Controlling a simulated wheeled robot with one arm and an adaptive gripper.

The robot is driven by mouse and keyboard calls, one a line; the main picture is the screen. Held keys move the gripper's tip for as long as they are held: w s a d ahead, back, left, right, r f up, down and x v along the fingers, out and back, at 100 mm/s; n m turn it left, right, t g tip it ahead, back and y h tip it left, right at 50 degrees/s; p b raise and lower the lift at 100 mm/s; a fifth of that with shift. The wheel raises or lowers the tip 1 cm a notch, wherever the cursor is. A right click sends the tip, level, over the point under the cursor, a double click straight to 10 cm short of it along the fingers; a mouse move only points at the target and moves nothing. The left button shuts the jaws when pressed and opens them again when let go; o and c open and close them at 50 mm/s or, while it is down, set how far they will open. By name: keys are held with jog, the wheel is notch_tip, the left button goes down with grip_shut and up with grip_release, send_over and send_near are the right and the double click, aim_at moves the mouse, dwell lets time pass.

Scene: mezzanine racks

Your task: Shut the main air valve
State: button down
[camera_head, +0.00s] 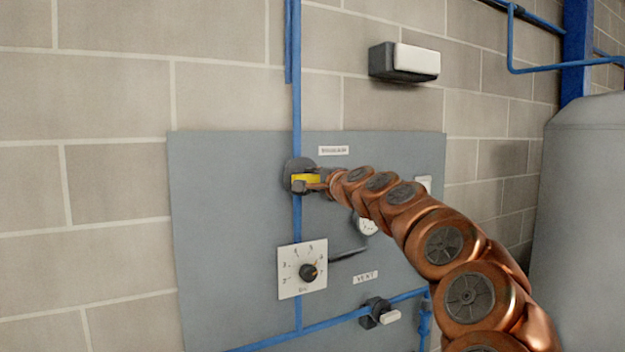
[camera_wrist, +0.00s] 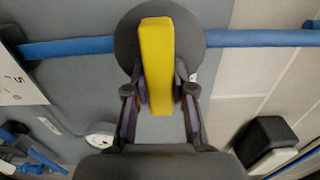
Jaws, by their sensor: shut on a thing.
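The main air valve has a dark round body (camera_head: 290,166) on the blue vertical pipe near the top of the grey panel. Its yellow lever (camera_head: 304,179) lies crosswise to that pipe. In the wrist view the yellow lever (camera_wrist: 156,50) stands across the blue pipe, in front of the dark disc (camera_wrist: 212,38). My gripper (camera_head: 313,185) reaches the lever from the right. In the wrist view my gripper (camera_wrist: 160,92) has one finger on each side of the lever's near part and is shut on it. The fingers hide part of the lever's sides.
A dial plate (camera_head: 290,284) with a black knob, a round gauge (camera_head: 368,226) and a vent valve with a pale handle (camera_head: 390,317) sit lower on the grey panel (camera_head: 225,230). A dark-and-white box (camera_head: 415,60) is on the wall above. A grey tank (camera_head: 585,200) stands right.

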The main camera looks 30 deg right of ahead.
jog(key=c, duration=1)
grip_release()
jog(key=shift+o, duration=0.2)
jog(key=s+a, duration=0.1)
jog(key=s, duration=1.1)
